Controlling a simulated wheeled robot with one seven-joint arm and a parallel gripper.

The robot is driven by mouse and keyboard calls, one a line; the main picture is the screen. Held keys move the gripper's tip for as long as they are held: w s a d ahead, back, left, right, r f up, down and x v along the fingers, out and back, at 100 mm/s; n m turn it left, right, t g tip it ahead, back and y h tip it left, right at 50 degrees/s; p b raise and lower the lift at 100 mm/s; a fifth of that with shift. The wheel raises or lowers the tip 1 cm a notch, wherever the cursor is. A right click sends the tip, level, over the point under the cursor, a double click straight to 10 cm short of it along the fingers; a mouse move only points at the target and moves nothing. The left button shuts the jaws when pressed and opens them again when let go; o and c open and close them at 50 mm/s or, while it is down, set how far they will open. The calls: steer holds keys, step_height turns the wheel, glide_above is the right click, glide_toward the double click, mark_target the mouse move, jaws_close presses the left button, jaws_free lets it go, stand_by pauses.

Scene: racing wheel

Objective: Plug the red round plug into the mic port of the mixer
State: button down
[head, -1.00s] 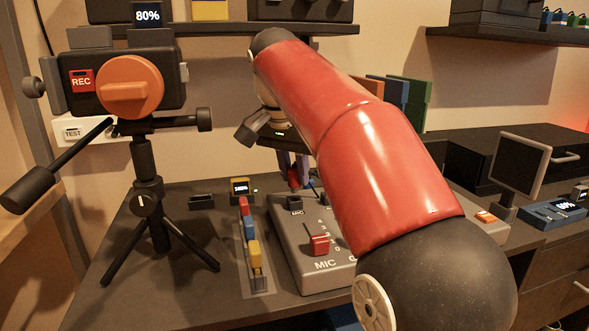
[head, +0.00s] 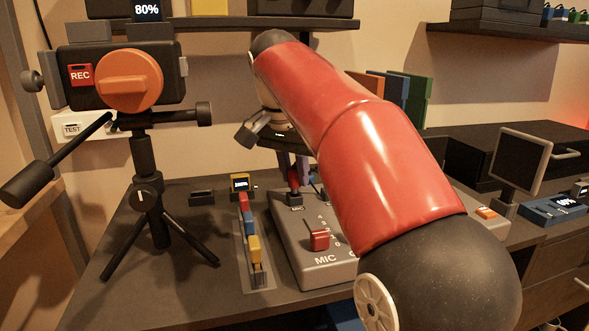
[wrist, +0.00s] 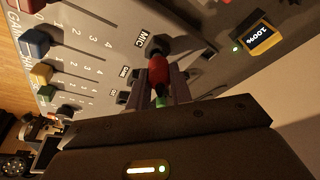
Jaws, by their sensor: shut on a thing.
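The red round plug (wrist: 158,74) is held between the two fingers of my gripper (wrist: 163,86). In the head view the plug (head: 293,181) points down at the mixer's far left part. Its front end meets the dark mic port (wrist: 157,46) beside the "MIC" label; how deep it sits cannot be told. The port also shows in the head view (head: 294,198), right under the plug. The grey mixer (head: 292,250) lies on the desk. My arm hides its right part. My gripper (head: 293,172) is partly hidden behind my arm.
Two more labelled dark ports (wrist: 121,97) lie beside the mic port. A camera on a tripod (head: 152,215) stands further left.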

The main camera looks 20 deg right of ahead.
mark_target(293, 170)
steer(key=shift+f+b, duration=0.55)
steer(key=shift+f, duration=0.25)
steer(key=c, duration=1.2)
jaws_free()
steer(key=shift+o, duration=0.2)
steer(key=p+v, duration=0.2)
steer(key=v, duration=0.6)
steer(key=shift+p, duration=0.35)
steer(key=shift+f, duration=0.1)
